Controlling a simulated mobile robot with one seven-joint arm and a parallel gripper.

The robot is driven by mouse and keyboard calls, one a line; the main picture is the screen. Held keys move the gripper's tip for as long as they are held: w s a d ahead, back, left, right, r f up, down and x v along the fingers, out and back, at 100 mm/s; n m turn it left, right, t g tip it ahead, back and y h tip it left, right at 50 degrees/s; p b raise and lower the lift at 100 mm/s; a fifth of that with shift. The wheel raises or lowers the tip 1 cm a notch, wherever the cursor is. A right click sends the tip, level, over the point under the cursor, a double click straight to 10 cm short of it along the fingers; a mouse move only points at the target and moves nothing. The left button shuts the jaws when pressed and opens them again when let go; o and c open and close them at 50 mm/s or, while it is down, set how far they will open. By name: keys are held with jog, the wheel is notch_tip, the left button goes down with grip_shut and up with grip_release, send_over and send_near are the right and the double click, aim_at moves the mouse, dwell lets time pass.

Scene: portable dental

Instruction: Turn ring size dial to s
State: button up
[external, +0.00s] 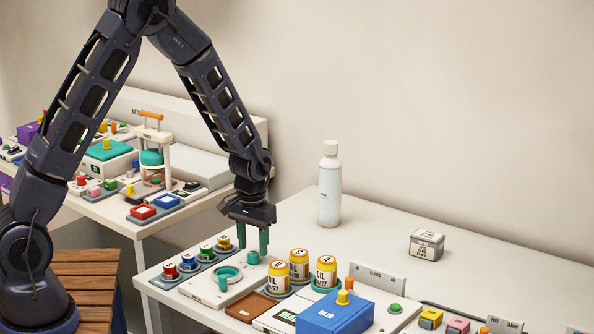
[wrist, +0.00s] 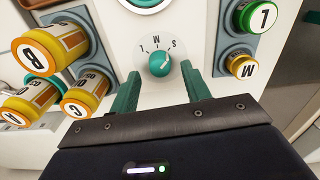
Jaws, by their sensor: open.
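The ring size dial (wrist: 159,65) is a small teal knob on a white panel, with the letters L, M and S along its upper side in the wrist view. A pale mark shows toward the knob's upper right, on the S side; its exact setting is hard to tell. The dial also shows in the external view (external: 253,258), where its letters cannot be read. My gripper (external: 253,247) points down over the dial, open. In the wrist view, its green fingers (wrist: 161,73) stand either side of the knob, with visible gaps.
Yellow-capped jars (external: 299,265) stand close to the right of the dial. A row of small capped pots (external: 207,253) lies to its left. A teal ring (external: 228,277) is in front. A blue box (external: 335,313) stands further right. The table behind is mostly clear around a white bottle (external: 329,190).

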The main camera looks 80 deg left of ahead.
aim_at(254, 254)
notch_tip(254, 254, up, 9)
dwell(0.4)
jog(key=s+d+r+m+t, duration=0.15)
jog(key=s+d+r, duration=0.25)
jog(key=d+r, duration=0.55)
jog(key=s+d+r+m+t, duration=0.1)
jog(key=s+d+r+m, duration=0.3)
jog(key=d+r, duration=0.55)
jog(key=s+d+r+m, duration=0.1)
jog(key=s+d+r, duration=0.1)
jog(key=s, duration=0.4)
jog(key=s+d+r+m+t, duration=0.1)
jog(key=s+d+r+m, duration=0.1)
jog(key=s+d, duration=0.3)
jog(key=s+d+r+m+t, duration=0.1)
jog(key=s+d+r, duration=0.1)
jog(key=s, duration=0.6)
jog(key=shift+d+r, duration=0.25)
jog(key=shift+d, duration=0.6)
